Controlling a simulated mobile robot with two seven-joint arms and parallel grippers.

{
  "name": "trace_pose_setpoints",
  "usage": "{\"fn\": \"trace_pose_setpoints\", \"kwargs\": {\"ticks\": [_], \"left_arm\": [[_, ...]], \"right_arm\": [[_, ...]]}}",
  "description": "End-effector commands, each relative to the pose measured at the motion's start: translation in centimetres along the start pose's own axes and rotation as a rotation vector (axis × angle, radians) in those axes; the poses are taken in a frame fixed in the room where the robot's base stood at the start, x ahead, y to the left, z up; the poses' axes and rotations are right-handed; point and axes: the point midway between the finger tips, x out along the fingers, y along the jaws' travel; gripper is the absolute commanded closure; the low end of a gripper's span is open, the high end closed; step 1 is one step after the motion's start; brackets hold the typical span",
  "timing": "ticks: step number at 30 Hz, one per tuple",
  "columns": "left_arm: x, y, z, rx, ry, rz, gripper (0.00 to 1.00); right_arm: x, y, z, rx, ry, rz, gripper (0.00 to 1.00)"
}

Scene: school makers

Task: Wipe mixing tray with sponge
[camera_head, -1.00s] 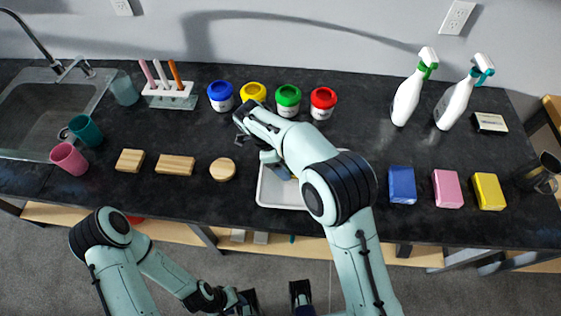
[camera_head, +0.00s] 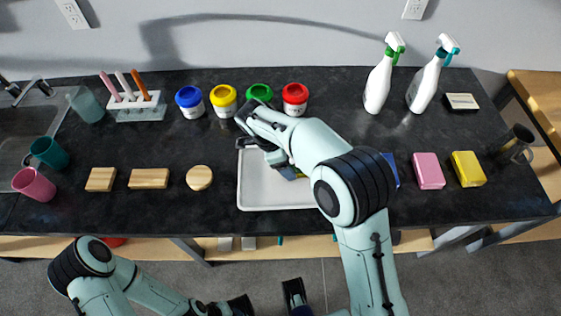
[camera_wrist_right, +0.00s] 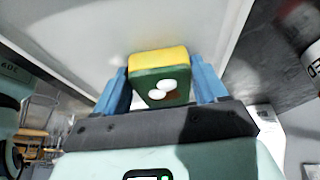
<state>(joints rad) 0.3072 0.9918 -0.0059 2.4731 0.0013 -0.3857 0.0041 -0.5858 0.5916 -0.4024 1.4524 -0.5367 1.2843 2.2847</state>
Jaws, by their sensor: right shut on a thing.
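The white mixing tray (camera_head: 262,192) lies on the dark counter, partly hidden by my right arm. Its pale surface (camera_wrist_right: 85,30) also fills much of the right wrist view. My right gripper (camera_wrist_right: 164,82) is shut on a yellow and green sponge (camera_wrist_right: 160,63), held between its blue fingers, with white spots on the green side. The sponge is over the tray; whether it touches the surface I cannot tell. In the head view the right gripper (camera_head: 288,171) is at the tray's upper part. My left gripper (camera_head: 268,301) is open and empty in front of the counter.
Paint jars with blue (camera_head: 190,100), yellow, green and red lids stand behind the tray. Wooden blocks (camera_head: 148,178) lie left, pink (camera_head: 428,170) and yellow (camera_head: 467,168) blocks right. Two spray bottles (camera_head: 378,85) stand at the back right. Cups (camera_head: 34,184) stand near the sink.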

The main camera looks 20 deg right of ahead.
Motion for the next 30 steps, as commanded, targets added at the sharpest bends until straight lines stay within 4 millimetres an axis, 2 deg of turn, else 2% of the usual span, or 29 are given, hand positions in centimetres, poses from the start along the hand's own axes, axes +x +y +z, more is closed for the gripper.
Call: {"fn": "trace_pose_setpoints", "kwargs": {"ticks": [4,16,30], "left_arm": [[0.2,-0.1,0.0,0.0,-0.001,0.0,0.57],[0.0,0.0,0.0,0.0,0.0,0.0,0.57],[-3.1,1.1,0.0,0.004,0.01,0.003,0.57]], "right_arm": [[0.5,0.1,-0.7,0.001,0.004,0.004,0.48],[0.2,0.1,-0.9,0.001,0.003,0.004,0.48],[-4.0,0.0,-2.5,0.001,0.0,0.0,0.48]]}}
